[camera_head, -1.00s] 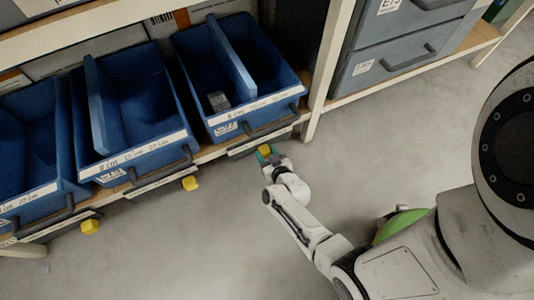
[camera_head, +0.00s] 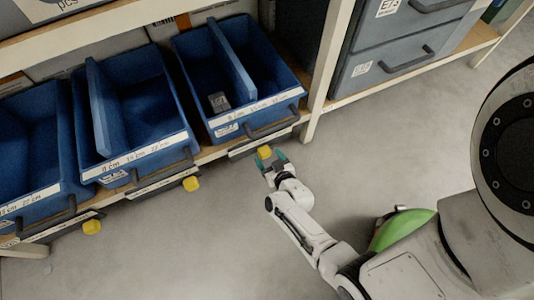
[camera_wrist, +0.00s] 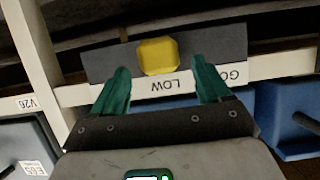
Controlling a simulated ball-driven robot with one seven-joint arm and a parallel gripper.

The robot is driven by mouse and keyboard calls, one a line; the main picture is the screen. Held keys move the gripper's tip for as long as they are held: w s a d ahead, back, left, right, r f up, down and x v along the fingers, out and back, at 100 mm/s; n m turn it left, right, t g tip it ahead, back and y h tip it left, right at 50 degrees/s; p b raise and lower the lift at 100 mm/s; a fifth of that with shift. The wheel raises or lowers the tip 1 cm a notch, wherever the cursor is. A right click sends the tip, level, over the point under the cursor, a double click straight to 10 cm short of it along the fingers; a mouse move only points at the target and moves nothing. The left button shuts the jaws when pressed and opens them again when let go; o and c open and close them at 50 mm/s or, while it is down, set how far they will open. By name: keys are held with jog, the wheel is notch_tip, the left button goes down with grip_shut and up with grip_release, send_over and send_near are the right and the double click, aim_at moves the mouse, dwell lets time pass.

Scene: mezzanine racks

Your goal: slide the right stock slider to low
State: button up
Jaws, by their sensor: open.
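The right stock slider's yellow knob (camera_head: 264,152) is at the rack's front edge, below the right blue bin. In the wrist view the knob (camera_wrist: 158,57) stands on a dark grey plate (camera_wrist: 98,66), beside the word LOW on the white label strip (camera_wrist: 170,84). A second word starting "GO" is partly hidden behind a finger. My gripper (camera_wrist: 160,66) is open, its teal fingertips on either side of the knob with gaps. It also shows in the head view (camera_head: 272,160). Whether the fingertips reach past the knob's front is hard to tell.
Two more yellow knobs, a middle one (camera_head: 191,183) and a left one (camera_head: 92,227), sit along the same shelf edge. Blue bins (camera_head: 150,150) stand above them. A white rack post (camera_head: 322,85) rises just right of the slider. The grey floor (camera_head: 190,245) in front is clear.

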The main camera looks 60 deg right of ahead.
jog(key=p+v, duration=0.2)
jog(key=v, duration=0.6)
jog(key=shift+s+a+p, duration=0.15)
jog(key=shift+s+p, duration=0.05)
jog(key=shift+p, duration=0.2)
jog(key=shift+r, duration=0.1)
